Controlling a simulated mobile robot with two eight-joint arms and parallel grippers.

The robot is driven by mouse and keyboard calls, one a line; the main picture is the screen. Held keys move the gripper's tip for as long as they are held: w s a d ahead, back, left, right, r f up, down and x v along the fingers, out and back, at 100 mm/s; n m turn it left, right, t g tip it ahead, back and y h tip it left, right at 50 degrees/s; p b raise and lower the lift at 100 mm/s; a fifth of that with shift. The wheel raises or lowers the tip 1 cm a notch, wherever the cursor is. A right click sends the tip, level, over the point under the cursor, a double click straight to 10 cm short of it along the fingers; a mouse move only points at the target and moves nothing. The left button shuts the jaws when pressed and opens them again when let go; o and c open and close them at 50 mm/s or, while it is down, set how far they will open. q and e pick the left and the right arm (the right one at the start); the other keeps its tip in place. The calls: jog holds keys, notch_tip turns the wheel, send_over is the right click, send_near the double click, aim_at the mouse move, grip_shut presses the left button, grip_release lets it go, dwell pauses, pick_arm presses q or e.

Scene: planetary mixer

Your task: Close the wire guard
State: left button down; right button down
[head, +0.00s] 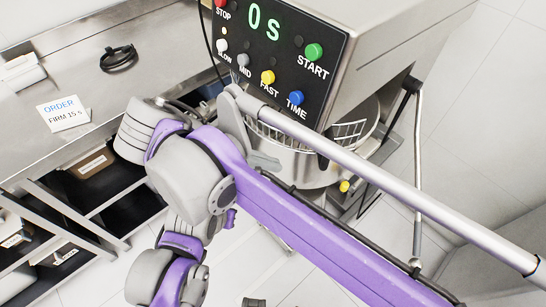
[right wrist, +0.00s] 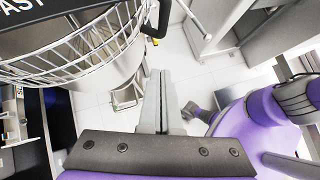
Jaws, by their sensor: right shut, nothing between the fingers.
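The wire guard (head: 350,130) is a curved grid of thin metal bars at the mixer bowl (head: 305,170), under the control panel. My right arm hides much of it in the head view. In the right wrist view the guard (right wrist: 75,62) curves around the bowl at upper left. How far it is turned is hard to tell. My right gripper (right wrist: 163,75) is shut and empty, its fingers to the right of the guard and apart from it in the picture. In the head view the right gripper (head: 264,162) is partly hidden beside the bowl. My left gripper is not seen.
The control panel (head: 275,45) has coloured buttons and reads 0 s. A steel counter (head: 60,75) at left holds an order card (head: 64,114) and a black ring-shaped object (head: 119,58). Shelves with bins stand below. A yellow knob (head: 344,186) is low on the mixer.

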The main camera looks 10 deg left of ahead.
aim_at(320, 167)
jog(key=w+d+f, duration=0.1)
jog(key=d, duration=0.1)
jog(key=w+d+f, duration=0.2)
jog(key=d, duration=0.1)
jog(key=w+d+f+p, duration=0.1)
jog(key=w+d+f, duration=0.1)
jog(key=shift+d, duration=0.25)
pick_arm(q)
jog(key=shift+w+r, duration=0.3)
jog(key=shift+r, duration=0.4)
pick_arm(e)
jog(key=shift+s, duration=0.1)
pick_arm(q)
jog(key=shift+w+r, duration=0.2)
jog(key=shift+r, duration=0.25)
pick_arm(e)
jog(key=d, duration=0.1)
jog(key=d+n, duration=0.1)
jog(key=d, duration=0.1)
jog(key=w+d+n+t+y, duration=0.1)
jog(key=shift+d, duration=0.4)
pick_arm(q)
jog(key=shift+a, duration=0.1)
pick_arm(e)
jog(key=shift+s, duration=0.1)
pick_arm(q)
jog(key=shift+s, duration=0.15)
pick_arm(e)
jog(key=shift+a, duration=0.15)
